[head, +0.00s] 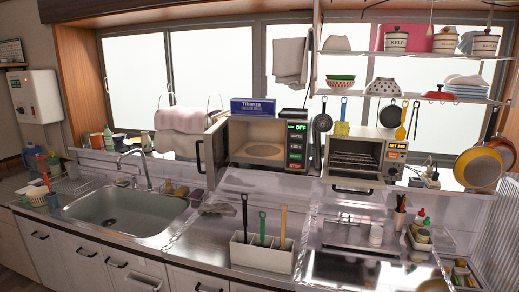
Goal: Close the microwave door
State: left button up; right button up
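The microwave (296,140) stands on the raised ledge behind the counter, in the middle of the head view. Its green display reads OFF. Its door (215,148) is open, swung out on the left side toward me. The dark door handle (199,155) is on the door's outer edge. The lit inside (262,152) with a round turntable shows and looks empty. Neither of my grippers is in view.
A toaster oven (394,152) stands right of the microwave. A blue-and-white box (252,106) lies on the microwave. A utensil holder (262,254) is on the front counter. The sink (125,212) is left. Pans hang near the microwave's right side.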

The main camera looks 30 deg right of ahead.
aim_at(216, 144)
jog(key=i+j+z, duration=0.5)
jog(key=j+z, duration=0.3)
jog(key=i+j+z, duration=0.25)
jog(key=j, duration=0.15)
jog(key=j+z, duration=0.5)
jog(key=j, duration=0.25)
